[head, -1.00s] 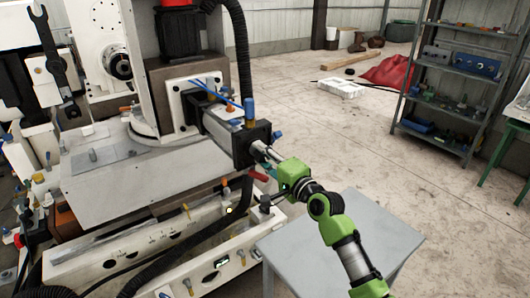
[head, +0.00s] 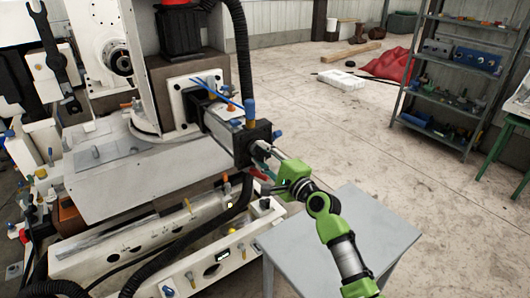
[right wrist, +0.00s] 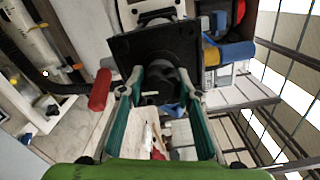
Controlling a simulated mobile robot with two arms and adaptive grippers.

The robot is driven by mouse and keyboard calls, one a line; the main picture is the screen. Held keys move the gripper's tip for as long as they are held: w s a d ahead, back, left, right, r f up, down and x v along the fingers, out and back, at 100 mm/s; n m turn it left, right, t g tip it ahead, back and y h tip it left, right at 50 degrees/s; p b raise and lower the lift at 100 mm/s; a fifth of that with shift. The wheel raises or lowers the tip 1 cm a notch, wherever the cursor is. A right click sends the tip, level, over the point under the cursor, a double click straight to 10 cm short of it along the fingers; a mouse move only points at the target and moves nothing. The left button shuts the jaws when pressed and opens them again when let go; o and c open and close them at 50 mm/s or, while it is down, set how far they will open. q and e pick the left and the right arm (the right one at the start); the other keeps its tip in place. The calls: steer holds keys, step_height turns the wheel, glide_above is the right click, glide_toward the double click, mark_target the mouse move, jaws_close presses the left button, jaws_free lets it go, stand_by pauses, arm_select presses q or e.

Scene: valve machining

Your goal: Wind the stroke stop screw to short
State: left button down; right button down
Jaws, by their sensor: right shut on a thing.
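The stroke stop screw (right wrist: 160,79) shows in the right wrist view as a dark round knob on the black end plate (right wrist: 158,48) of the actuator. In the head view the actuator (head: 225,128) is a grey cylinder with a black end block, mounted on the white machine; the screw is mostly hidden by my gripper there. My right gripper (head: 267,163) reaches the end block from the front right. In the right wrist view its teal-padded fingers (right wrist: 160,92) are shut on the screw, one on each side. My left gripper is not in view.
A red handle (right wrist: 100,90) is close beside the left finger in the right wrist view. A blue-tipped fitting (head: 250,110) rises from the end block. A grey table (head: 340,235) stands below my right arm.

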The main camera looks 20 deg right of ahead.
steer(key=shift+m, duration=0.5)
steer(key=shift+f, duration=0.1)
steer(key=shift+m+p, duration=0.6)
steer(key=shift+p, duration=0.1)
steer(key=shift+m+p, duration=0.75)
steer(key=shift+m, duration=0.35)
steer(key=shift+m+p, duration=0.35)
steer(key=shift+m, duration=0.15)
